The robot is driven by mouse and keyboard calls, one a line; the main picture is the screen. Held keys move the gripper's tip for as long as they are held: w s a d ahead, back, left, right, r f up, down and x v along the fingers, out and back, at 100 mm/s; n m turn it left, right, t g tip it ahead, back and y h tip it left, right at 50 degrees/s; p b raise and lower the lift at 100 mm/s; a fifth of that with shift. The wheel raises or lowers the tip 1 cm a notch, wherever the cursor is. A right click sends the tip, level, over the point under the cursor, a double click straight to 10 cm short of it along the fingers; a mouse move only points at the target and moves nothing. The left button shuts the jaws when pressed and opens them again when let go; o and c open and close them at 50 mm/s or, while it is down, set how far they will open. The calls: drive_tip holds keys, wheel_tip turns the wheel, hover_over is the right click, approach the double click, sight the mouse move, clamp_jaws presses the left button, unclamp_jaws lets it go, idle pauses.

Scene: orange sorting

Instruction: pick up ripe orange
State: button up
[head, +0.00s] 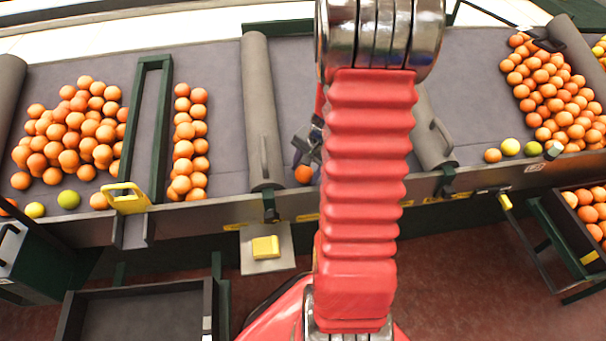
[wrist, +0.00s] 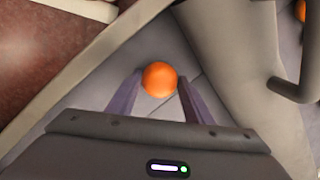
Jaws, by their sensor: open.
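A single ripe orange (wrist: 159,79) lies on the grey belt in the wrist view, between the tips of my gripper (wrist: 160,92). My gripper is open, with one finger on each side of the orange; I cannot tell whether either finger touches it. In the head view the same orange (head: 303,174) sits near the belt's front edge, just left of my red arm. Part of my gripper shows there as a dark shape behind the orange, and the rest is hidden by the arm.
Grey rollers (head: 262,110) and (head: 432,130) stand on either side of this belt section. A heap of oranges (head: 75,130) lies at left, a narrow row (head: 190,140) beside it, and another heap (head: 550,90) at right. A metal rail (head: 240,207) runs along the front.

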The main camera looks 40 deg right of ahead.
sight(306, 169)
drive_tip(key=shift+c, duration=0.5)
drive_tip(key=c, duration=0.6)
drive_tip(key=shift+r, duration=0.15)
wheel_tip(306, 169, up, 9)
drive_tip(key=shift+r, duration=0.4)
drive_tip(key=shift+s, duration=0.15)
